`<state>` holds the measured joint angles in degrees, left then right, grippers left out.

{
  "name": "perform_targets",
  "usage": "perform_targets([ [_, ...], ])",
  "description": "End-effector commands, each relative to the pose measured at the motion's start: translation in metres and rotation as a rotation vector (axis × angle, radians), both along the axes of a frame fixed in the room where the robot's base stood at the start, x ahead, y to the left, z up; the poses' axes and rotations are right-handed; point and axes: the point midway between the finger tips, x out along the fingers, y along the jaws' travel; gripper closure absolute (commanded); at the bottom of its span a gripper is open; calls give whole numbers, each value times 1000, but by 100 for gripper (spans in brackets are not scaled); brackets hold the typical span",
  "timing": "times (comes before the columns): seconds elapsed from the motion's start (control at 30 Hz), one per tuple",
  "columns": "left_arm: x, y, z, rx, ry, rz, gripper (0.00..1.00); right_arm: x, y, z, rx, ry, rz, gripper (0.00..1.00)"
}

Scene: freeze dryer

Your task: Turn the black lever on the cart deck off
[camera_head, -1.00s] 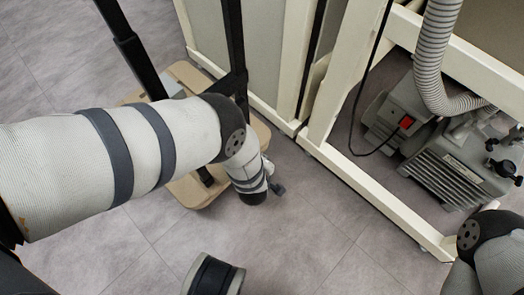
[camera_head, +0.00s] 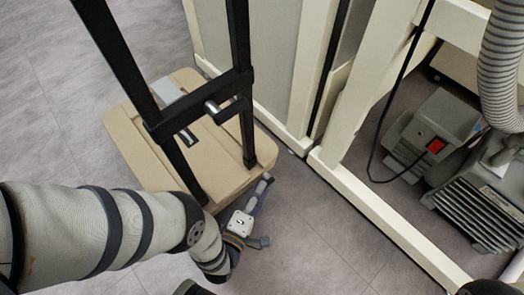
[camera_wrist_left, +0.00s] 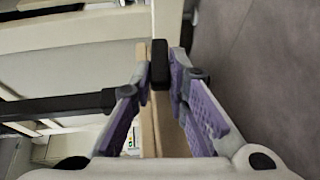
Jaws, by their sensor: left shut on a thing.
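The cart's tan deck (camera_head: 135,150) stands at the upper left in the head view, with black posts rising from it. My left gripper (camera_head: 266,212) is beside the deck's near right corner, low down. In the left wrist view, a small rounded black block (camera_wrist_left: 160,65), which looks like the lever, sits between the fingertips of my left gripper (camera_wrist_left: 161,75). The jaws are shut on it. The tan deck edge (camera_wrist_left: 148,125) shows between the fingers. I cannot make out the lever in the head view. My right gripper is out of view.
A cream frame (camera_head: 380,215) stands right of the cart, with a grey pump (camera_head: 478,210) and a ribbed hose (camera_head: 502,70) inside it. A black post (camera_wrist_left: 60,105) crosses the left of the wrist view. Grey floor (camera_head: 310,245) is clear between cart and frame.

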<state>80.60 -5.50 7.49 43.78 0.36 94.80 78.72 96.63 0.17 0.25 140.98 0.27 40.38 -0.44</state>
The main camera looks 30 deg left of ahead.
Motion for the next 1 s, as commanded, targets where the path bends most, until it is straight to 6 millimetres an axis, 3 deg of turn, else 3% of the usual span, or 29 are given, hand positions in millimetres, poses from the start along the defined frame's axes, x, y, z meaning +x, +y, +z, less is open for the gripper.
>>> perform_targets([
  [0.3, 3, 0, -4, -37, -112, -1, 100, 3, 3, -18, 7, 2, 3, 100],
  [0.87, 4, -1, -4, -47, -135, -1, 100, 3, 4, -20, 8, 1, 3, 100],
  [0.9, 4, -1, -4, -47, -135, -1, 78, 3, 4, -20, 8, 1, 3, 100],
  [0.97, 4, -1, -4, -47, -135, -1, 65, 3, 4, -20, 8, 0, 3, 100],
  [1.0, 3, -1, -4, -46, -134, -1, 65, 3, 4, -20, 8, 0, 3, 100],
])
